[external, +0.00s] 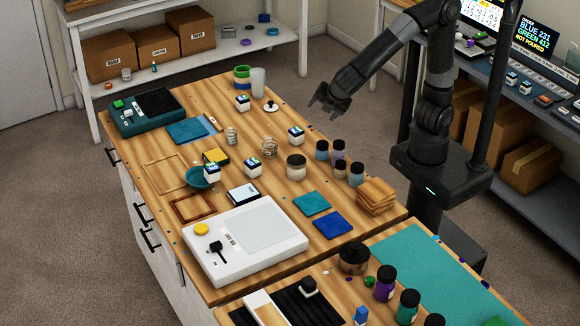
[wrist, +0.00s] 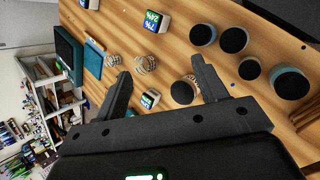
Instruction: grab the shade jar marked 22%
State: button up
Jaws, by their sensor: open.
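Several dark-lidded jars stand grouped on the wooden bench: a blue one (external: 322,150), a purple-grey one (external: 339,149), another (external: 340,168) and a teal one (external: 357,174). In the wrist view their lids show at upper right, including a bluish jar (wrist: 202,35) and a teal jar (wrist: 291,83). I can read no 22% mark on any jar. A wider cream jar (external: 296,167) stands to their left. My gripper (external: 327,104) is open and empty, above the bench's far edge, clear of the jars; its fingers also show in the wrist view (wrist: 160,70).
White cubes with lit displays stand around the bench, one (external: 296,136) near the jars; its numbers are hard to read. Wire coils (external: 270,147), coasters (external: 376,195) and a white scale (external: 245,240) are nearby. Teal and blue mats (external: 312,203) lie in front.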

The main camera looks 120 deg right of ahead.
jog(key=w+d+f+n+h, duration=0.4)
jog(key=w+n+h, duration=0.1)
jog(key=w, duration=0.5)
jog(key=n+t+h, duration=0.2)
jog(key=n+h, duration=0.4)
jog(key=n, duration=0.1)
send_over(250, 159)
jog(key=a, duration=0.5)
notch_tip(250, 159, down, 8)
jog(key=r, duration=0.1)
jog(key=f, duration=0.6)
jog(key=shift+s+a+f, duration=0.1)
jog(key=shift+s+f, duration=0.15)
jog(key=shift+f, duration=0.1)
jog(key=shift+d+f, duration=0.25)
jog(key=shift+d, duration=0.05)
jog(key=d, duration=0.4)
jog(key=shift+w+d, duration=0.2)
jog(key=shift+w, duration=0.1)
jog(key=shift+r, duration=0.1)
jog(key=c, duration=1.1)
